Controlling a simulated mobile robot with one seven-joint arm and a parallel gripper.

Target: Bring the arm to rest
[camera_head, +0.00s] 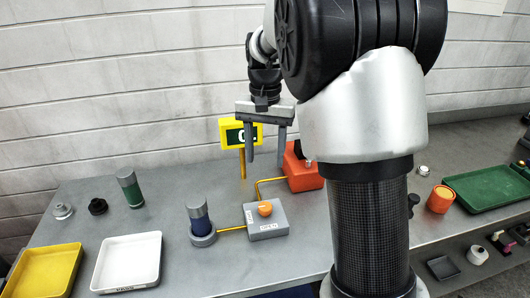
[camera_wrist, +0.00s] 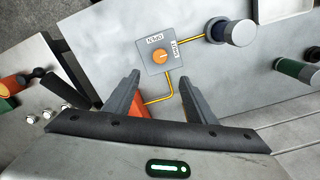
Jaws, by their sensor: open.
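My gripper (camera_head: 267,148) hangs from my arm above the back of the grey table, fingers pointing down. Its two fingers are apart with nothing between them. The wrist view also shows the open gripper (camera_wrist: 170,97), with the table surface and a yellow line beyond the fingers. In the head view my gripper is in front of the yellow sign (camera_head: 227,133) and covers part of it. My arm hides part of the table's middle and right.
A grey switch box (camera_head: 268,232) with an orange knob joins by yellow lines to an orange-red block (camera_head: 304,180) and a blue cylinder (camera_head: 199,215) in a grey holder. A green cylinder (camera_head: 131,190), white tray (camera_head: 128,262), yellow tray (camera_head: 44,270) and green tray (camera_head: 487,188) stand around.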

